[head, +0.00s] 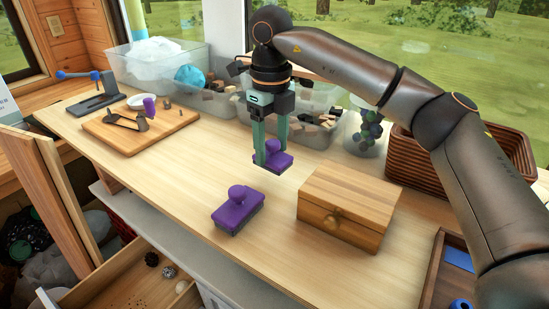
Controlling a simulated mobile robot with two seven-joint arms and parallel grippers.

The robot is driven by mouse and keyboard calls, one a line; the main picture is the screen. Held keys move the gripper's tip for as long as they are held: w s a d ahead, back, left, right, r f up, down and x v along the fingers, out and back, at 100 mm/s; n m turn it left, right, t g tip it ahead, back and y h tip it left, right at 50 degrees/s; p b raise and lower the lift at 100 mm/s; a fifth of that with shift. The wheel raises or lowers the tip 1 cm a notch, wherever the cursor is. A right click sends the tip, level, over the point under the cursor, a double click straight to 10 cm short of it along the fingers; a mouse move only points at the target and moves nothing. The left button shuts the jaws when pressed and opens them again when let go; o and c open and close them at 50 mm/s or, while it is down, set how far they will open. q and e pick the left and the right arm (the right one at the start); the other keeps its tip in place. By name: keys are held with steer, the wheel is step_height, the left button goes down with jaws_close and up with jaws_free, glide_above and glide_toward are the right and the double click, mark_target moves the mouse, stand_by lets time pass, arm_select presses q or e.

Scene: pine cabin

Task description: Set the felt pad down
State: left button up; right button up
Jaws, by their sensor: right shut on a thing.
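A purple felt pad with a dark underside (285,159) is between the green fingers of my right gripper (271,158), which is shut on it. The gripper points straight down over the middle of the table, and its fingers hide part of this pad. I cannot tell whether its underside touches the table. A second purple pad with a round knob on top and a dark grey base (237,212) lies on the table nearer the front, apart from the gripper. My left gripper is not in view.
A wooden box with a knob (350,207) stands right of the pads. Clear bins (304,130) and a brown basket (398,165) line the back. A wooden board (172,125) with small items lies left. An open drawer (110,285) is below. The table left of the pads is clear.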

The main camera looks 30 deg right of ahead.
mark_target(275, 161)
steer(key=shift+w+d+f, duration=0.15)
steer(key=shift+d+f, duration=0.2)
steer(key=shift+f, duration=0.05)
steer(key=shift+d+f, duration=0.15)
steer(key=shift+f, duration=1.55)
steer(key=shift+f, duration=0.15)
steer(key=o, duration=1.4)
step_height(275, 161, up, 12)
steer(key=shift+r+p, duration=0.15)
steer(key=shift+p, duration=0.35)
